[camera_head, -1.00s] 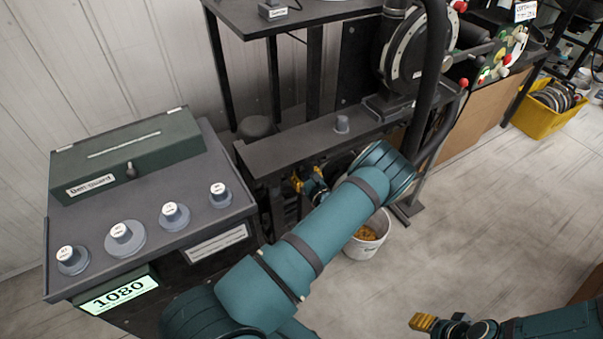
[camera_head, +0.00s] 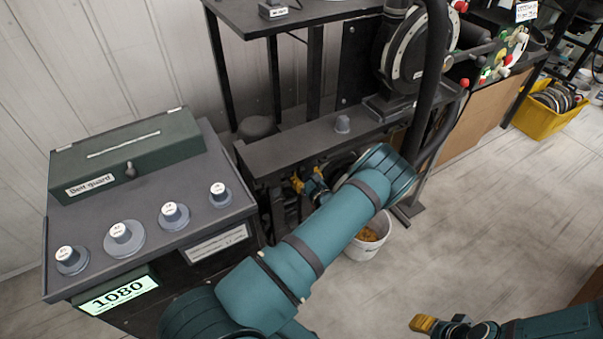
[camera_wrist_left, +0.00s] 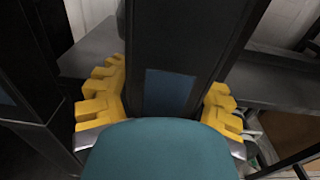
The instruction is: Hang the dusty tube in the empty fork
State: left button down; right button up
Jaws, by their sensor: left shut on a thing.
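My left gripper (camera_head: 311,182) reaches under the front edge of the dark bench in the head view, partly behind my own arm. In the left wrist view, the yellow fingers of this gripper (camera_wrist_left: 166,95) sit on both sides of a dark, broad piece (camera_wrist_left: 188,40) with a dull blue patch, and are shut on it. I cannot tell whether this piece is the dusty tube. My right gripper (camera_head: 424,323) is low at the right in the head view, over the floor, with yellow fingertips; its opening is unclear. I cannot make out the empty fork.
A dark bench (camera_head: 285,150) carries a small grey knob and a round machine (camera_head: 410,50). A white bucket (camera_head: 368,243) with orange-brown contents stands below. A control box (camera_head: 200,235) with knobs is at left. A yellow crate (camera_head: 530,120) is far right. The right floor is mostly clear.

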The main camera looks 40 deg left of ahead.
pick_arm(q)
jog(key=shift+c, duration=1.6)
grip_release()
jog(key=shift+f, duration=0.1)
jog(key=v, duration=1.2)
